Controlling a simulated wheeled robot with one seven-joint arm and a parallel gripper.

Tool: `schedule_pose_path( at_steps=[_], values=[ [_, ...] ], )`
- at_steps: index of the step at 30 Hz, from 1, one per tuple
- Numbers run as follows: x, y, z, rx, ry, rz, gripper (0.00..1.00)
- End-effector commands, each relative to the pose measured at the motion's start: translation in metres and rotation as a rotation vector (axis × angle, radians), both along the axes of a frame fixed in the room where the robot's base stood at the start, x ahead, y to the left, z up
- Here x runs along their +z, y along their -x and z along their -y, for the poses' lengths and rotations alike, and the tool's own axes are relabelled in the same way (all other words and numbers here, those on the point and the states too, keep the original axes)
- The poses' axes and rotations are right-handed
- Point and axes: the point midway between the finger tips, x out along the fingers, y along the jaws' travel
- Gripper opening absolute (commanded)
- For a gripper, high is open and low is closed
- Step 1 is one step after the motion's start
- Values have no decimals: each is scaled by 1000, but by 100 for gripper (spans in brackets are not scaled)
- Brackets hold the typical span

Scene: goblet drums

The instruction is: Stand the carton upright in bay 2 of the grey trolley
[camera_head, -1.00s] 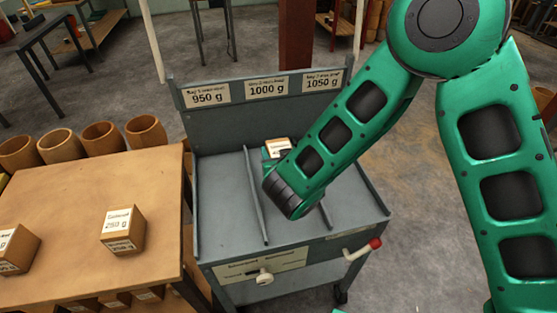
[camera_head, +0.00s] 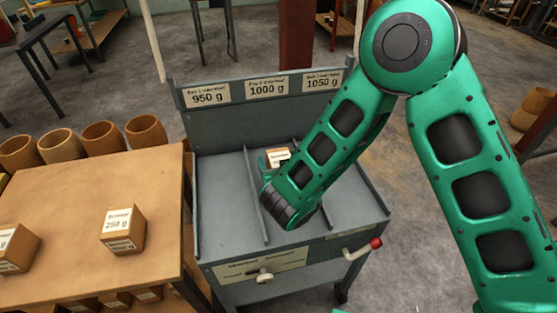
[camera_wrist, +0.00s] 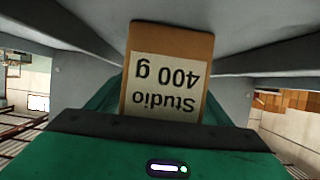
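A brown carton (camera_head: 277,155) with a white label shows just beyond my wrist in the head view. In the wrist view the carton (camera_wrist: 168,45) reads "Studio 400 g" upside down and sits between the green fingers of my gripper (camera_wrist: 160,105), shut on it. The grey trolley (camera_head: 222,225) has three bays split by thin dividers, under signs of 950 g, 1000 g and 1050 g. My gripper and the carton are over the middle bay, with a divider on each side in the wrist view. My wrist hides the carton's lower part; I cannot tell whether it touches the floor.
A wooden table (camera_head: 80,205) stands left of the trolley with a 250 g carton (camera_head: 122,229) and another carton (camera_head: 15,247) on it. A red-tipped lever (camera_head: 362,249) sticks out from the trolley's front. Several wooden drum shells (camera_head: 146,133) stand behind the table.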

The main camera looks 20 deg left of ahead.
Motion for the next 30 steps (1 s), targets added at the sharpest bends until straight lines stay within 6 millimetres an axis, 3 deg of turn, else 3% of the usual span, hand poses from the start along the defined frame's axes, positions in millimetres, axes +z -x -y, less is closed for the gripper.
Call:
schedule_pose_path(
  at_steps=[8, 21, 30],
  values=[
    [5, 7, 4, 3, 2, 0, 73],
    [37, 72, 43, 5, 3, 2, 73],
    [47, 93, 58, -1, 2, 0, 73]
  ],
)
